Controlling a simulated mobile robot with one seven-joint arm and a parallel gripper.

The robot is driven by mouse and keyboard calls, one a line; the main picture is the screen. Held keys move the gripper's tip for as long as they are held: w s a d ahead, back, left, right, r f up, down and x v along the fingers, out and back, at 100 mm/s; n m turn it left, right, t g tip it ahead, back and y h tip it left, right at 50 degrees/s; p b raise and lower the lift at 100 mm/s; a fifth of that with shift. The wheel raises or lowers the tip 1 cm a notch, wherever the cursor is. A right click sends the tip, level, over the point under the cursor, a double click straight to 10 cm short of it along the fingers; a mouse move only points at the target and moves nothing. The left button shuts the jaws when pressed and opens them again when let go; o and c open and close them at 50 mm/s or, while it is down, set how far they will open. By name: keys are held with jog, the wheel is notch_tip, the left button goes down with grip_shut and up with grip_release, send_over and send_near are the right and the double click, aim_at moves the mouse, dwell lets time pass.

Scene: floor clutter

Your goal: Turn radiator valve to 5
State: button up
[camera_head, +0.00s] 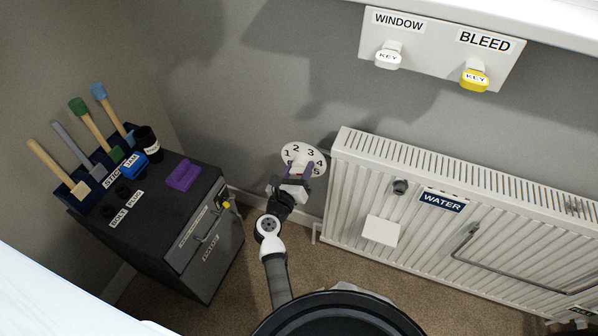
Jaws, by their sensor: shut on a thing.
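The radiator valve shows as a white round dial (301,156) at the left end of the radiator, low by the wall. My gripper (293,183) is at the lower part of the dial, shut on the valve's knob. The knob is mostly hidden behind the gripper, so its pointer setting cannot be read. A bit of purple shows beside the gripper.
The white radiator (400,210) stands right of the dial with a WATER label (443,201). WINDOW key (389,56) and yellow BLEED key (474,77) hang above. Carpet (240,280) is clear between.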

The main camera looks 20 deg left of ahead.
jog(key=m+b, duration=0.3)
jog(key=m, duration=0.3)
jog(key=m+b, duration=0.3)
jog(key=m, duration=0.2)
jog(key=shift+r+m, duration=0.1)
jog(key=shift+m, duration=0.3)
dwell(0.3)
jog(key=o, duration=1)
jog(key=shift+s, duration=0.1)
